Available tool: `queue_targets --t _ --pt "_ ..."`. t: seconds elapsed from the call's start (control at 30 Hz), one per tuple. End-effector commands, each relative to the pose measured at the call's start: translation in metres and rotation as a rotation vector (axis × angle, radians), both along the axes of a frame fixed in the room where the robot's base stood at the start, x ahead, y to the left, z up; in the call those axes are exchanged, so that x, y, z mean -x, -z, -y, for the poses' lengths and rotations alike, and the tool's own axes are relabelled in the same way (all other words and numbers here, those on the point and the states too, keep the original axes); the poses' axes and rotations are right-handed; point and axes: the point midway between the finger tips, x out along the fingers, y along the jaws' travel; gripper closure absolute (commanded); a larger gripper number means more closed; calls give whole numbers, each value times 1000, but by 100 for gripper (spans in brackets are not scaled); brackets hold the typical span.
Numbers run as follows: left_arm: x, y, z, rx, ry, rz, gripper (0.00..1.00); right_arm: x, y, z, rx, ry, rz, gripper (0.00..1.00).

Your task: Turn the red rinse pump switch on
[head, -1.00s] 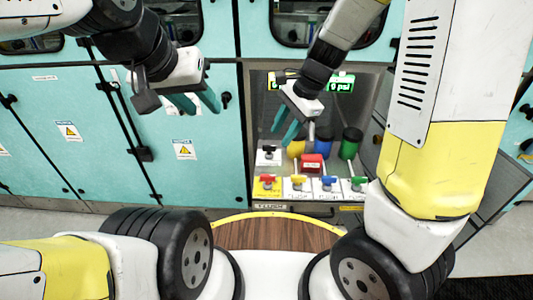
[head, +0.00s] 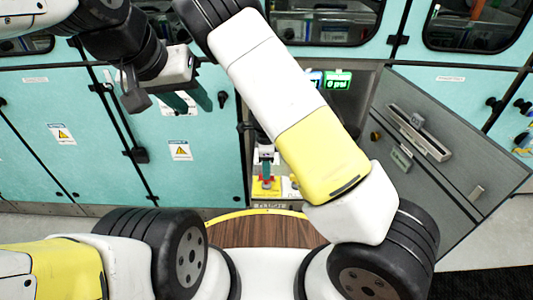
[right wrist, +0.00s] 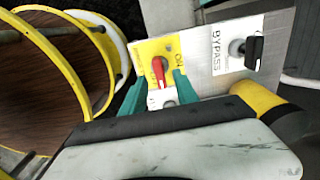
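The red switch (right wrist: 158,70) is a red handle on a yellow plate (right wrist: 148,48) marked ON at its right side in the right wrist view. In the head view the yellow plate (head: 258,191) shows low in the open bay, partly covered. My right gripper (right wrist: 158,93) has its two teal fingers apart, one on each side of the red handle; I cannot tell whether they touch it. In the head view my right gripper (head: 265,168) is at the switch. My left gripper (head: 193,103) is open and empty, in front of the teal cabinet.
My right arm hides most of the other switches in the head view. A BYPASS switch with a black handle (right wrist: 254,47) is beside the yellow plate. A green display (head: 338,81) is above. An open grey door (head: 450,150) stands at the right.

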Motion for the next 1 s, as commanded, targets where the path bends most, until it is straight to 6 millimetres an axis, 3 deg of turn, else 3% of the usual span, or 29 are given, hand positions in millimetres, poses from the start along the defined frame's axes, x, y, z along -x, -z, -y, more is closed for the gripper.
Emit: queue_targets --t 0.2,0.53,0.73,1.0 --pt "0 0 0 0 0 0 64 0 25 1 1 0 -1 64" --pt "0 0 0 0 0 0 64 0 30 0 -1 -2 -1 64" --pt "0 0 0 0 0 0 64 0 30 0 -1 -2 -1 100" --pt "0 0 0 0 0 0 64 0 30 0 -1 -7 -1 100"
